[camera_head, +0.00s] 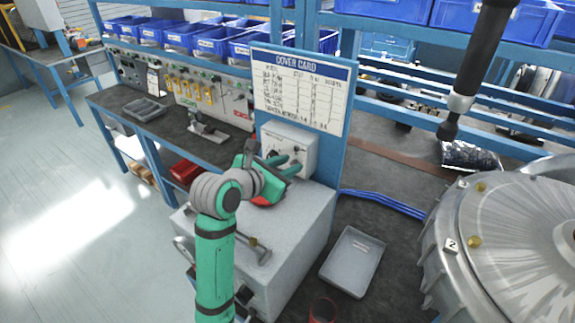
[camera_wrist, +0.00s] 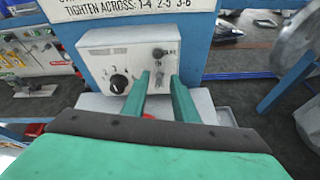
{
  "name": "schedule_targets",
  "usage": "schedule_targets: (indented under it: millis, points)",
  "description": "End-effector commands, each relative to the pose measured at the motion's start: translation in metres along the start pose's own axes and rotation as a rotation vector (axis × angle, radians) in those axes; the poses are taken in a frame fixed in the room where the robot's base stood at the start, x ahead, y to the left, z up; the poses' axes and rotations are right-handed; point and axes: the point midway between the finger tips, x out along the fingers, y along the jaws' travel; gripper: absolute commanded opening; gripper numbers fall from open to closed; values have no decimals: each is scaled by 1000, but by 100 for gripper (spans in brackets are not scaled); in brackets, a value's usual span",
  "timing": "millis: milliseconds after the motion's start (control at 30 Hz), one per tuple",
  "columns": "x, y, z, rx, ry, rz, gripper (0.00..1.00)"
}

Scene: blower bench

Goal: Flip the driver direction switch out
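A white control box (camera_wrist: 100,52) sits under a card on a blue post; it also shows in the head view (camera_head: 300,143). Its front has a large black knob (camera_wrist: 119,83) at lower left and a small dark control (camera_wrist: 158,53) at upper right. Small fittings sit below that one, between the finger tips in the picture. I cannot tell for sure which is the direction switch. My gripper (camera_wrist: 160,76) points at the box's right half, its two green fingers apart with nothing held. It also shows in the head view (camera_head: 284,163), close before the box; contact cannot be told.
A grey tray (camera_head: 352,262) lies to the right. A large metal blower housing (camera_head: 520,235) fills the right side. A black driver (camera_head: 475,75) hangs at upper right.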

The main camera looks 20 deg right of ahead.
Motion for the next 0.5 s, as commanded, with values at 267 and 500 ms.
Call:
schedule_targets:
  millis: [267, 500]
  points:
    - [-1, 1, -1, -1, 1, 2, 0]
    - [0, 0, -4, -4, -31, 5, 0]
